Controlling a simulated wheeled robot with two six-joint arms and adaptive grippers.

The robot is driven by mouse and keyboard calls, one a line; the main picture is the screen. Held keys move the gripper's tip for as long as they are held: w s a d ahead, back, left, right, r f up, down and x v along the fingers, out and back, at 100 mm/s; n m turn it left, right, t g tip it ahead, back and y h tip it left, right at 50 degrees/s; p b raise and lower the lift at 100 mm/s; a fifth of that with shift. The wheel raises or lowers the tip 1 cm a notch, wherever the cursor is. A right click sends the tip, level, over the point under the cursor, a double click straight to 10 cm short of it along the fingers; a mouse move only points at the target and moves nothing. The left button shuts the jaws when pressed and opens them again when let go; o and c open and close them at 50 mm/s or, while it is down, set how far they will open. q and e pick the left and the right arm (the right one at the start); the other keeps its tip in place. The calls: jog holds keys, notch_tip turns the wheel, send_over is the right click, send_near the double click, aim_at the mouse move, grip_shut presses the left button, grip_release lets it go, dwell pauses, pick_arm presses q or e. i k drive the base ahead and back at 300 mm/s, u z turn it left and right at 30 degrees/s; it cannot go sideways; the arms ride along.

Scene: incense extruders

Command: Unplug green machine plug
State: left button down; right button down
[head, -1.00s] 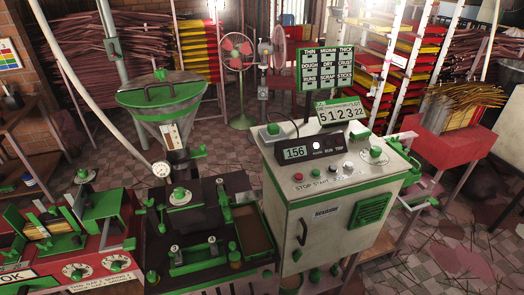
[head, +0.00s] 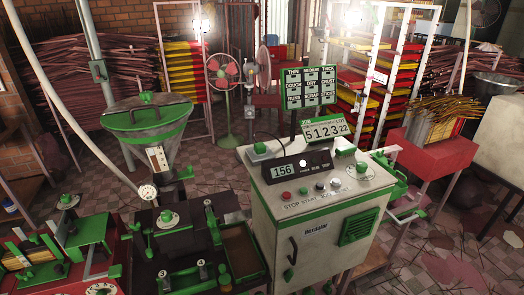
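The cream cabinet machine with green trim (head: 277,228) stands right of centre. On its top left back corner a green block (head: 260,148) sits on a pale square base, and a thin dark cable arches from there towards the digital display box (head: 297,168) reading 156. I cannot tell for sure whether this block is the plug. Neither of my grippers is in view.
A red machine with green parts (head: 95,262) fills the lower left. A red stand with incense sticks (head: 435,150) and a pale box (head: 500,140) are at the right. Tiled floor (head: 450,235) is open at lower right. Fans and drying racks stand behind.

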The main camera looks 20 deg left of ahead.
aim_at(260, 148)
jog(key=z, duration=0.05)
jog(key=k, duration=0.7)
jog(key=z, duration=0.05)
jog(key=i, duration=0.65)
jog(key=u, duration=0.6)
jog(key=i, duration=0.45)
jog(key=u, duration=0.45)
